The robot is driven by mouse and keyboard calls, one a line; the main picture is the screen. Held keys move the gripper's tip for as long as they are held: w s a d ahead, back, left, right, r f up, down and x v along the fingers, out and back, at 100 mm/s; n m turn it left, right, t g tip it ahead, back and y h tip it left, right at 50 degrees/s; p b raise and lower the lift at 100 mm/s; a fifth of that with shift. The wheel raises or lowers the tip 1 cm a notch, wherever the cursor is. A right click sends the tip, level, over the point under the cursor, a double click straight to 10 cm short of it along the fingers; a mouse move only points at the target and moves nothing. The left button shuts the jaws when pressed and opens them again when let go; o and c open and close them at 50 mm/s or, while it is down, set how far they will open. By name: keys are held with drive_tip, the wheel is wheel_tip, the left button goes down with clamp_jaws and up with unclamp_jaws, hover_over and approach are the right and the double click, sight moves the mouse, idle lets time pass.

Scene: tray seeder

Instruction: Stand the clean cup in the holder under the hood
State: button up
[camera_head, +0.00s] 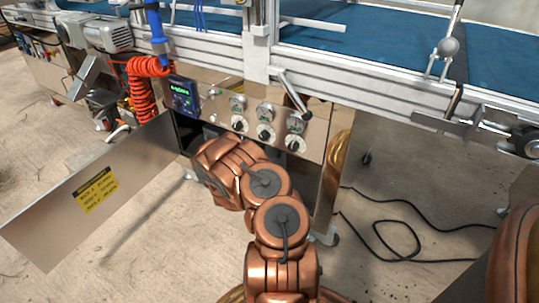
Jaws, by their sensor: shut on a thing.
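My copper-coloured arm reaches up from the bottom middle in the head view, and its far end goes to the dark opening (186,132) of a metal cabinet below the conveyor. My gripper is hidden behind the arm and the cabinet front, so its fingers do not show. The clean cup and the holder are not visible. I cannot tell which part is the hood. A flat metal panel (60,221) with a yellow label (93,190) stands out open to the left of the opening.
The cabinet front (218,105) carries several gauges and knobs and a blue display box (183,94). A coiled orange hose (143,92) hangs left of it. The blue conveyor belt (355,52) runs above. Black cable (408,226) lies on the concrete floor at right.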

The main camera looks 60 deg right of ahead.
drive_tip(key=shift+f, duration=0.1)
drive_tip(key=o, duration=1.7)
drive_tip(key=shift+a, duration=0.1)
drive_tip(key=shift+v, duration=5.9)
drive_tip(key=shift+f, duration=0.1)
